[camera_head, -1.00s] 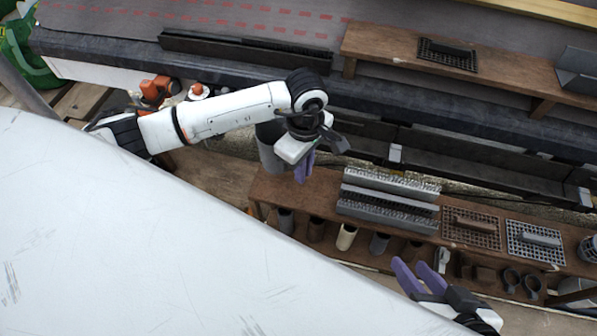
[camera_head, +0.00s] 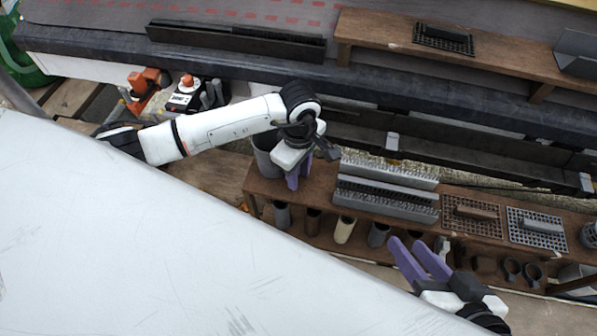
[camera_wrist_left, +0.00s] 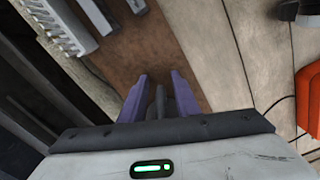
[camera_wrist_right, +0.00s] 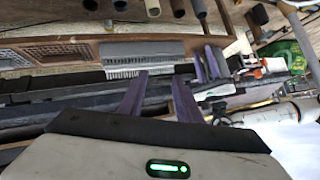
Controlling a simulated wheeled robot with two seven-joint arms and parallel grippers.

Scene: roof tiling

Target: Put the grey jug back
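The grey jug (camera_head: 264,152) is beside my left gripper (camera_head: 296,181), at the left end of the low brown bench. My left gripper's fingers close around a dark grey part (camera_wrist_left: 160,102), seemingly the jug's handle. My wrist partly hides the jug, and I cannot tell whether its base touches the bench. The jug's body is not visible in the left wrist view. My right gripper (camera_head: 417,252) is open and empty near the bench's front edge; its spread purple fingers also show in the right wrist view (camera_wrist_right: 158,92).
The low brown bench (camera_head: 318,180) carries grey ridged pieces (camera_head: 386,188) and grids (camera_head: 538,228). Several tubes (camera_head: 344,230) stand along its front. A higher brown shelf (camera_head: 380,32) is behind. Orange tools (camera_head: 148,80) lie at the left. A large white surface (camera_head: 120,230) fills the front left.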

